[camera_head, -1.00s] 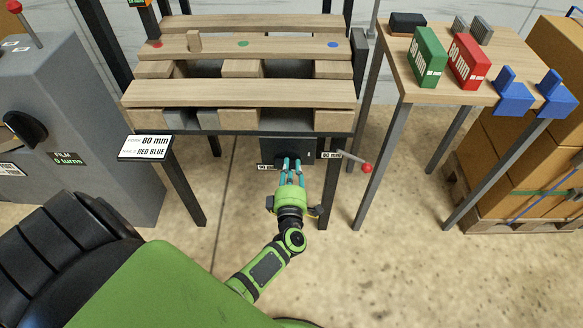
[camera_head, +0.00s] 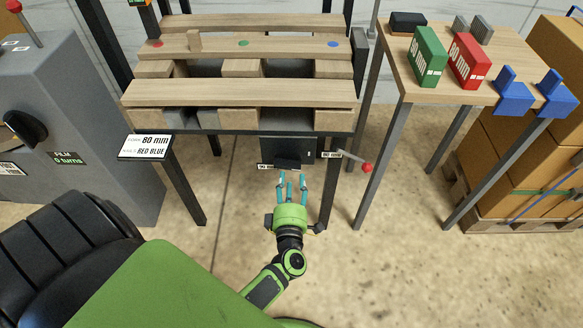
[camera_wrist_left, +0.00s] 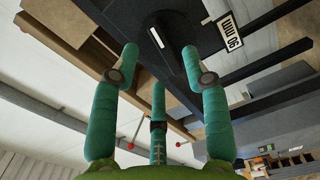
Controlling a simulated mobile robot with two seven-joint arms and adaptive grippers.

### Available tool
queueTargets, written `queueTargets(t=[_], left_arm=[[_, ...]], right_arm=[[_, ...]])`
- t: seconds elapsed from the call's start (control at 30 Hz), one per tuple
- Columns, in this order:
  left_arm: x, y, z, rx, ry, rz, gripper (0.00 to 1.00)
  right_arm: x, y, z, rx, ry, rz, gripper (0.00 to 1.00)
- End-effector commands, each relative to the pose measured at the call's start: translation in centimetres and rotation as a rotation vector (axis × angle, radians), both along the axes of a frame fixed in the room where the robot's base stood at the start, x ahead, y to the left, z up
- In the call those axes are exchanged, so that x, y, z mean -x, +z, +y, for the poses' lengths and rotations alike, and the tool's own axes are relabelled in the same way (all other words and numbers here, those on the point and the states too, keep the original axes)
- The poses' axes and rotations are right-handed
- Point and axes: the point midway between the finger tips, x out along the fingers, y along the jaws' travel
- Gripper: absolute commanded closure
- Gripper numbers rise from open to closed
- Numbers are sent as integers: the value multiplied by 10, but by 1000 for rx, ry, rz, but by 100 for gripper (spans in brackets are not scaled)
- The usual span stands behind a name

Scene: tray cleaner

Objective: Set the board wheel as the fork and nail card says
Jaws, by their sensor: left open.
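The fork and nail card (camera_head: 146,146) reads fork 80 mm, nails red blue. The board wheel (camera_head: 288,164) is a black knob on the dark box (camera_head: 300,149) under the workbench front. In the wrist view the wheel (camera_wrist_left: 172,38) has a white pointer mark, and a label (camera_wrist_left: 231,33) beside it seems to read 90 mm. Small labels flank the wheel in the head view, too small to read surely. My left gripper (camera_head: 292,181) is open and empty, just in front of and below the wheel, apart from it. Its three fingers also show in the wrist view (camera_wrist_left: 160,62). My right gripper is out of view.
Pallet boards with red, green and blue dots lie on the workbench (camera_head: 238,134). A red-tipped lever (camera_head: 366,168) sticks out right of the wheel. A side table (camera_head: 460,90) holds green and red 80 mm boxes. A grey cabinet (camera_head: 85,130) stands left.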

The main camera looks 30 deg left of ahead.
Motion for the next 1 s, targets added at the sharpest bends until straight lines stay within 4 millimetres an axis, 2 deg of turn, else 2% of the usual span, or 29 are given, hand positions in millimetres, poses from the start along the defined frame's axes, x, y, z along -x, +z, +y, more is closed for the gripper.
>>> queueTargets(t=[0.1,0.33,0.5,1.0], left_arm=[[24,-1,-14,2,1,2,54],[52,0,-31,0,0,1,54],[58,1,-35,-1,1,-1,54],[57,0,-36,-5,-5,3,54]], right_arm=[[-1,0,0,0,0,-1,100],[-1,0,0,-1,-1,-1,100],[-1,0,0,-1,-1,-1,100],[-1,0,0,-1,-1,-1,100]])
